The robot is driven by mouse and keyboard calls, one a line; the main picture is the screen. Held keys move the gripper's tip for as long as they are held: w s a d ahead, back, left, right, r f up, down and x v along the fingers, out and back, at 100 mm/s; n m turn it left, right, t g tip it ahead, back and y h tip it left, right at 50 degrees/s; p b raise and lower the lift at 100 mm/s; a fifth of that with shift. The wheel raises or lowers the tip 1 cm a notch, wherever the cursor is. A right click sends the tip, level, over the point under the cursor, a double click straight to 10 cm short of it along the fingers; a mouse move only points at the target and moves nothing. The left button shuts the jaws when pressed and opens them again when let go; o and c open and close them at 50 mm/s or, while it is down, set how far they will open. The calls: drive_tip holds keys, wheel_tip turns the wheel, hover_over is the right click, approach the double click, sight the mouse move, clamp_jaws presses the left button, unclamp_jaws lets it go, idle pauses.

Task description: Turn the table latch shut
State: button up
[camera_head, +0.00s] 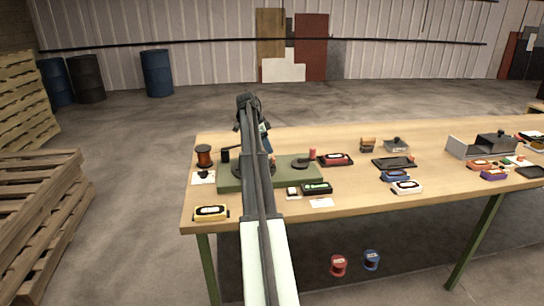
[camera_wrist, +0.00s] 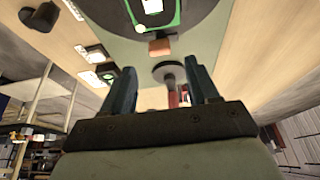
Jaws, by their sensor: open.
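A green base (camera_head: 225,180) lies on the wooden table, and its green surface also shows in the wrist view (camera_wrist: 205,35). At its right end is a dark round piece with a short post (camera_head: 299,164), with a red knob (camera_head: 312,153) behind it; I take these for the table latch but cannot be sure. The dark piece (camera_wrist: 168,72) and some red (camera_wrist: 173,98) show between and beyond my fingers in the wrist view. My gripper (camera_wrist: 159,68) is open and empty above the base. In the head view my arm hides part of the base and its large dark disc.
A small brown block (camera_wrist: 159,46) sits by the large disc, which carries a green-edged device (camera_wrist: 152,14). A black-handled lever (camera_head: 225,155) stands at the base's left. Several small cases, including a red one (camera_head: 335,159) and a yellow one (camera_head: 211,213), lie around the base.

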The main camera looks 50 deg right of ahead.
sight(273, 157)
drive_tip(key=shift+x, duration=2.9)
drive_tip(key=c, duration=1)
